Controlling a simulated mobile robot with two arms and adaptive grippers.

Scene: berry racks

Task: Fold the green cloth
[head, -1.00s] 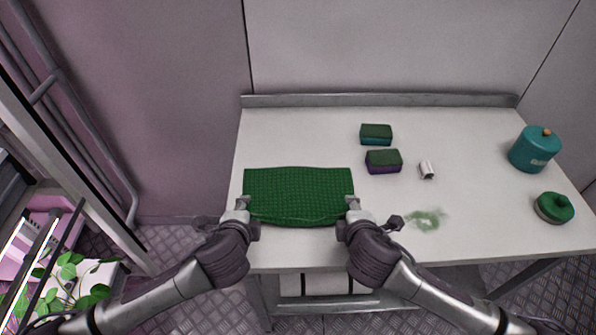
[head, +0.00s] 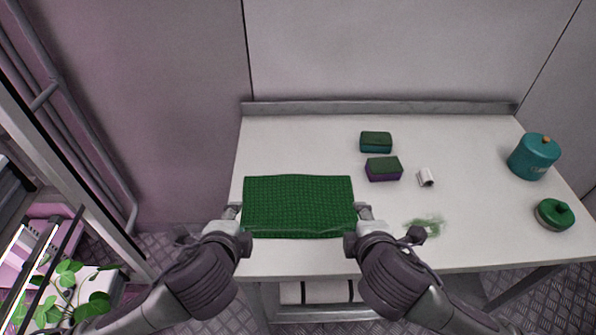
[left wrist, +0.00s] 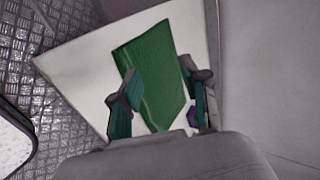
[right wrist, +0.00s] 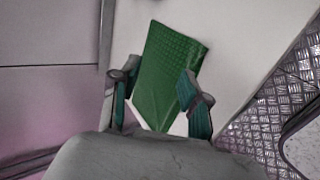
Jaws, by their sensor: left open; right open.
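The green cloth (head: 298,205) lies as a flat, wide rectangle at the left of the white table. Its near edge looks folded. It also shows in the left wrist view (left wrist: 158,75) and the right wrist view (right wrist: 165,75). My left gripper (head: 234,212) is open at the cloth's left near corner. My right gripper (head: 363,211) is open at its right near corner. Neither gripper holds the cloth. In the wrist views the cloth shows between and beyond the spread fingers of the left gripper (left wrist: 160,98) and the right gripper (right wrist: 155,90).
On the white table (head: 300,145) are two sponges, one teal (head: 376,142) and one purple (head: 384,169), a small white object (head: 426,177) and a green smear (head: 427,225). A teal canister (head: 534,157) and a green-topped brush (head: 554,214) stand at the right.

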